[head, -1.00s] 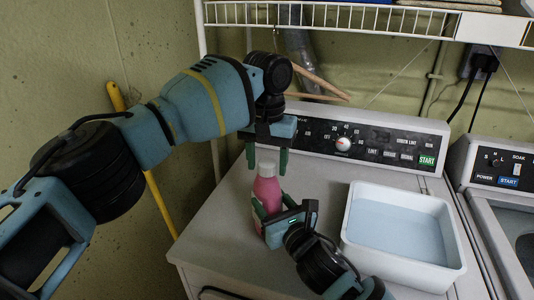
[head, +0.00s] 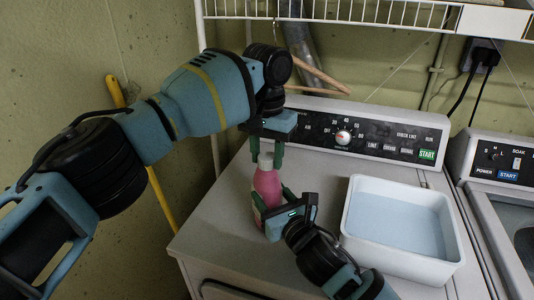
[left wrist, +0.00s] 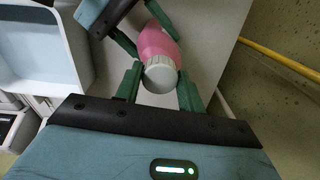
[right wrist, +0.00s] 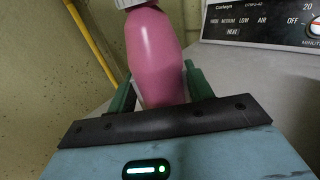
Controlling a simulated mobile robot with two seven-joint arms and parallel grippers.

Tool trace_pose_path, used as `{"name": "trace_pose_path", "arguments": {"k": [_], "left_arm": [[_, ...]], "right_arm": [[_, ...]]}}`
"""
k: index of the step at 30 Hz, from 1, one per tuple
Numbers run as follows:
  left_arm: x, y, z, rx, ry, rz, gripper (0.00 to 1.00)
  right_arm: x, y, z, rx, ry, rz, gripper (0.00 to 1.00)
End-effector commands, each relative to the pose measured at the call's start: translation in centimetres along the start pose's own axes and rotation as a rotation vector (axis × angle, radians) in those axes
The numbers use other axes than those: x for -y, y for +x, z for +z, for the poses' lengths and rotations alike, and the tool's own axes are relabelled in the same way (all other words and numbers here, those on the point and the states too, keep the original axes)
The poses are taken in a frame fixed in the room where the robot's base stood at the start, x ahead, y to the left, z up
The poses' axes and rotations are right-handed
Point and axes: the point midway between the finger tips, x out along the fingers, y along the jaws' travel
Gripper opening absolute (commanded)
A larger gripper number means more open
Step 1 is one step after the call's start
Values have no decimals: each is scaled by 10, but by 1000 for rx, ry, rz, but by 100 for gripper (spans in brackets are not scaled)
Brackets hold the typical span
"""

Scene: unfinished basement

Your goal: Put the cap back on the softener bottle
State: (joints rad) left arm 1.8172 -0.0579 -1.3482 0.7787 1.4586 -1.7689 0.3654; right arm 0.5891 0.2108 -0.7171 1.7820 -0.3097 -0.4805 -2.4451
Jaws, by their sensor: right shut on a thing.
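My right gripper (head: 272,209) is shut on the bottle's body from the front; the bottle also fills the right wrist view (right wrist: 158,60). My left gripper (head: 266,158) points down from above, its fingers on either side of the cap. In the left wrist view the ribbed cap (left wrist: 160,75) lies between the fingertips, very close to both. I cannot tell whether the cap is fully seated.
The control panel (head: 385,145) is behind. A wire shelf (head: 340,15) hangs above, and a yellow pole (head: 160,200) leans at the left wall.

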Motion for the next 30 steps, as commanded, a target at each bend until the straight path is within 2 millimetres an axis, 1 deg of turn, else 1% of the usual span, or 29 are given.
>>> {"name": "trace_pose_path", "arguments": {"k": [1, 4, 5, 13, 16, 20, 27, 30], "left_arm": [[0, 0, 0, 0, -1, 0, 46], [0, 0, 0, 0, -1, 0, 59], [0, 0, 0, 0, -1, 0, 61], [0, -1, 0, -1, -2, 0, 61], [0, -7, 0, -2, -3, -1, 61], [-1, -24, 0, -3, -2, 0, 61], [-1, -74, 0, -2, -3, 0, 61], [-1, -89, 0, -1, -3, -1, 61]], "right_arm": [[0, 0, -1, -2, 0, -1, 0], [0, 0, -1, -2, 0, 0, 0], [0, 0, -1, -2, 0, 0, 0], [0, 0, -1, -2, 0, 0, 0], [0, 0, -1, -2, 0, 0, 0], [0, 0, -1, -2, 0, 0, 0], [0, 0, -1, -2, 0, 0, 0], [0, 0, -1, -2, 0, 0, 0]]}}
